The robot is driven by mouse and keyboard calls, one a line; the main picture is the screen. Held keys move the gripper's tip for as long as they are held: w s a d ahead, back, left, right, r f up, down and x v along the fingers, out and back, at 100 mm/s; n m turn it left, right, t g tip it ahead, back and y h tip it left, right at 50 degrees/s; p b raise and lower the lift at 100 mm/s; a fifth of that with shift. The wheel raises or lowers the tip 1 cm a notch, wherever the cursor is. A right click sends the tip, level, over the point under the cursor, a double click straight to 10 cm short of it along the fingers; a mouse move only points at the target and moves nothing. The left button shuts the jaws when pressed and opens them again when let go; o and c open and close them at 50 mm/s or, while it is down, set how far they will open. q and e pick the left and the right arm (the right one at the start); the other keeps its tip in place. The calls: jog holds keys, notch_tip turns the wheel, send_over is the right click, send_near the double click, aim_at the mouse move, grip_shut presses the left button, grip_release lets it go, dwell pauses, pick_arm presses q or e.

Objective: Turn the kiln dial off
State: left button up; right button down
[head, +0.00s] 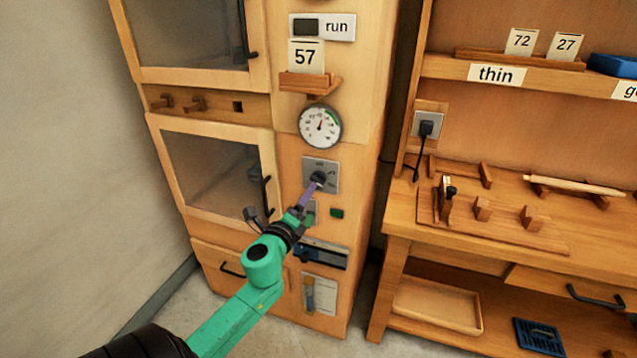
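The kiln dial, a dark round knob (318,177), sits on a grey plate (333,171) on the front of the wooden kiln cabinet. Small markings on the plate are too small to read. My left gripper (317,185) reaches up from below, with its narrow purple fingers at the dial's lower edge. They overlap the knob in the picture. I cannot tell whether they touch or grip it. My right gripper is not in view.
Above the dial are a round gauge (320,127), a card reading 57 (306,57) and a "run" sign (336,27). A small green button (337,213) is below. Cabinet doors with handles are left. A workbench (425,237) with wooden fixtures stands right.

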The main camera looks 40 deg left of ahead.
aim_at(318, 180)
pick_arm(q)
jog(key=x, duration=0.8)
jog(key=shift+d, duration=0.15)
grip_shut()
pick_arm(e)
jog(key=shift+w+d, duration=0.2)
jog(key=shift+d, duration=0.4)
